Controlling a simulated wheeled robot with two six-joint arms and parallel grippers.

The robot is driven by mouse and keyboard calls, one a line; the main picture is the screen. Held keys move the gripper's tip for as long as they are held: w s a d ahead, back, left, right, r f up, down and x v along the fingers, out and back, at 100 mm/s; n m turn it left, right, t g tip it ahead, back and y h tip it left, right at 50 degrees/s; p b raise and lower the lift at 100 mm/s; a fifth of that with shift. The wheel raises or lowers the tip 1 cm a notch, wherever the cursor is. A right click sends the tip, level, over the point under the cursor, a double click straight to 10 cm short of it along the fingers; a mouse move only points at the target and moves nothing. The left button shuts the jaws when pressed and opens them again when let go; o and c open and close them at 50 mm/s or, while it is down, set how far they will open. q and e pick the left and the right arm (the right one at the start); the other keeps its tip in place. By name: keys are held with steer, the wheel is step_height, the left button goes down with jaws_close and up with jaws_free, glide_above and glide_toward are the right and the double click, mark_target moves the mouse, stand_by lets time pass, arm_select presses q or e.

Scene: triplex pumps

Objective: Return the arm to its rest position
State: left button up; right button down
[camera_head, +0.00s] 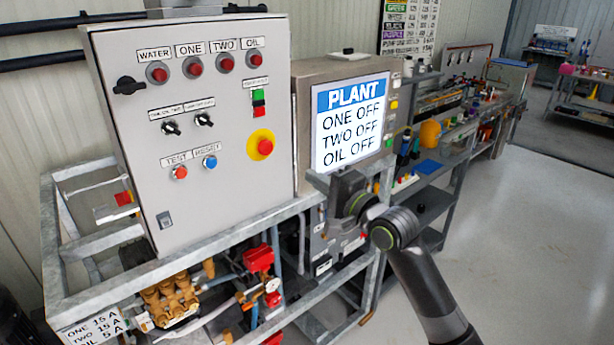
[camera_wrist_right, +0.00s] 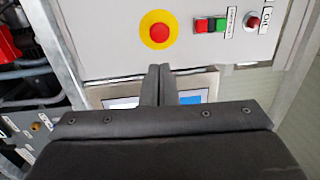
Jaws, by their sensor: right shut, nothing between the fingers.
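My right arm (camera_head: 425,290) reaches in from the lower right in the head view. Its gripper (camera_head: 314,178) is in front of the gap between the grey control cabinet (camera_head: 225,110) and the PLANT display (camera_head: 350,120), near the display's lower left corner. In the right wrist view the gripper's two fingers (camera_wrist_right: 159,70) are together, with nothing between them. They appear apart from the red emergency button on its yellow ring (camera_wrist_right: 158,30), which also shows in the head view (camera_head: 261,144). My left gripper is not in view.
A galvanized frame (camera_head: 200,245) carries the cabinet, with brass pump parts (camera_head: 170,297) and red fittings (camera_head: 258,258) below. The display reads ONE OFF, TWO OFF, OIL OFF. A cluttered workbench (camera_head: 430,160) stands behind my arm. The floor (camera_head: 520,230) at the right is clear.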

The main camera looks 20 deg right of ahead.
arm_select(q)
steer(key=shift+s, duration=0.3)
